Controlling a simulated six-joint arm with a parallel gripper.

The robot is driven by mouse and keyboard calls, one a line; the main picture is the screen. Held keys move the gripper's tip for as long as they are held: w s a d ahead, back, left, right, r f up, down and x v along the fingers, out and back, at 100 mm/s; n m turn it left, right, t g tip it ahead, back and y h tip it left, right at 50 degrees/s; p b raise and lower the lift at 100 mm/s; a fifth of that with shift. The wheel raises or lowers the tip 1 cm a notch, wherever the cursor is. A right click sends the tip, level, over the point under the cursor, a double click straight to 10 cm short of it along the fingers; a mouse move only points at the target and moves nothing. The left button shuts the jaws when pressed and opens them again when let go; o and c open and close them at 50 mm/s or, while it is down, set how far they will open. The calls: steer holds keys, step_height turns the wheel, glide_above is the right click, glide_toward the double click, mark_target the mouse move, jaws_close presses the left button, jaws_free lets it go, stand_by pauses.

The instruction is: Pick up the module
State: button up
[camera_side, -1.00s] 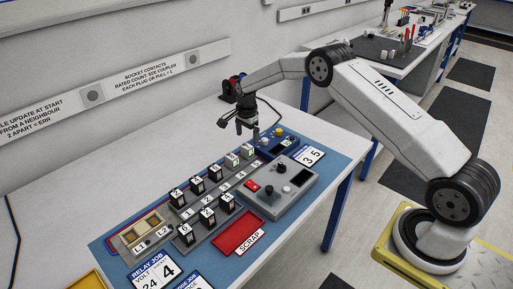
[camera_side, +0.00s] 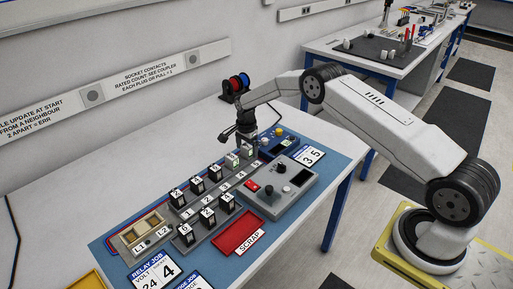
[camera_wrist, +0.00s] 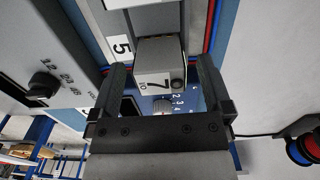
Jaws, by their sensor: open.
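The module (camera_wrist: 155,62) marked 7 is a grey block with a white label and a dark round spot, in the middle of the wrist view. My gripper (camera_wrist: 162,76) is open, with one finger on each side of this module and gaps showing. In the side view my gripper (camera_side: 246,138) is low over the far end of the back row of modules. The module there (camera_side: 247,152) is partly hidden by it. Several similar dark modules with white numbered tops, such as one in the front row (camera_side: 207,217), stand in two rows.
A grey control box (camera_side: 285,190) with a red switch and a knob stands right of the rows. A red scrap tray (camera_side: 238,232) lies in front. A tan two-slot holder (camera_side: 146,232) is at the left. Red and blue spools (camera_side: 238,82) stand behind.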

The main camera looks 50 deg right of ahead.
mark_target(247, 146)
stand_by(0.4)
jaws_close()
steer(key=shift+r, duration=0.25)
steer(key=shift+r, duration=1.5)
steer(key=s+a+r, duration=0.2)
steer(key=s+r, duration=0.7)
steer(key=s, duration=0.4)
steer(key=shift+s+a+r, duration=0.2)
steer(key=shift+s+r, duration=0.1)
steer(key=shift+s, duration=0.1)
